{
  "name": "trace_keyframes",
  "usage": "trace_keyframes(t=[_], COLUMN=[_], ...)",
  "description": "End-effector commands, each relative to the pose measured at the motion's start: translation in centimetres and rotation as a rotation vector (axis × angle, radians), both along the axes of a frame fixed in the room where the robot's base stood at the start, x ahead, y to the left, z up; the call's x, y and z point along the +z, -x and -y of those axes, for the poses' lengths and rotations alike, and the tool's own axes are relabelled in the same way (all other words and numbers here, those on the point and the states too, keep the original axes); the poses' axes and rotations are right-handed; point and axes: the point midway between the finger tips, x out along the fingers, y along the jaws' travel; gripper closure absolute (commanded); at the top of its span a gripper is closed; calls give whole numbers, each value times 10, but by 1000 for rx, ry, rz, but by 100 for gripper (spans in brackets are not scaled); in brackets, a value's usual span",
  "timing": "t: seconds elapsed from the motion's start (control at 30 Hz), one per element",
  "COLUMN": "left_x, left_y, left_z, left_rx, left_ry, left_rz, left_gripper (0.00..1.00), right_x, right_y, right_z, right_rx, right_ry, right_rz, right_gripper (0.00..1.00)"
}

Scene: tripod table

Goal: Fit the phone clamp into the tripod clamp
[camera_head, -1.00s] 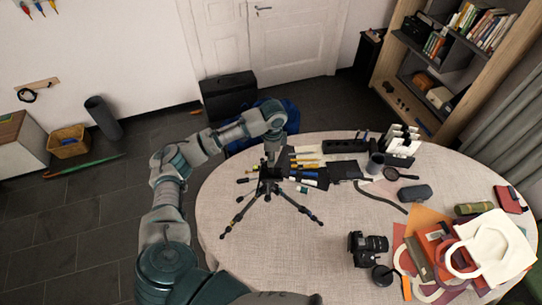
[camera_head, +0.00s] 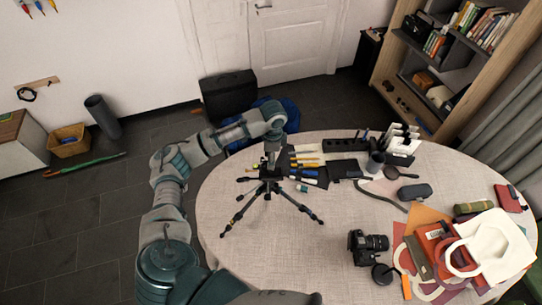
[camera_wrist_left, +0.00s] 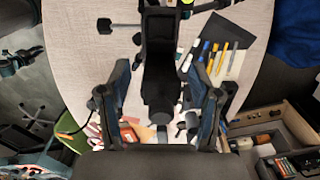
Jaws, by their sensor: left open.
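The black tripod (camera_head: 268,190) stands upright with its legs spread on the left part of the round table. My left gripper (camera_head: 270,163) points down over the tripod's top. In the left wrist view my left gripper (camera_wrist_left: 160,80) has its two fingers apart, one on each side of a black upright piece (camera_wrist_left: 160,50). A gap shows between this piece and each finger. The piece looks like the phone clamp, but I cannot tell it from the tripod clamp or see how they are joined. Tripod legs (camera_wrist_left: 128,25) reach out behind it. My right gripper is not in view.
Pens on a dark mat (camera_head: 308,168) lie just right of the tripod on the round table (camera_head: 300,245). A camera (camera_head: 367,243) is at the front, with a white bag (camera_head: 497,250) and coloured sheets to its right. The table's front left is clear.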

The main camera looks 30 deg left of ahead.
Motion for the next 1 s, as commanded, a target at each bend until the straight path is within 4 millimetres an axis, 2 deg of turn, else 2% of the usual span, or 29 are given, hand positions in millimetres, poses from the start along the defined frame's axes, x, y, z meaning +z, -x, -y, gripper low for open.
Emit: trace_keyframes(t=[0.17,0.5,0.6,0.8,1.0], left_x=[13,87,103,118,119], left_y=[-1,-3,-3,-3,-2], left_z=[1,2,2,2,2], left_rx=[0,0,-1,0,0], left_ry=[2,2,-1,0,1], left_rz=[3,4,3,1,0], left_gripper=[36,36,36,36,36], right_x=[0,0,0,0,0], right_y=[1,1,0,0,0], right_z=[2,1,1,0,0], right_rx=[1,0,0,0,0], right_ry=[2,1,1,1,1], right_rz=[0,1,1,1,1], right_gripper=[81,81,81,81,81])
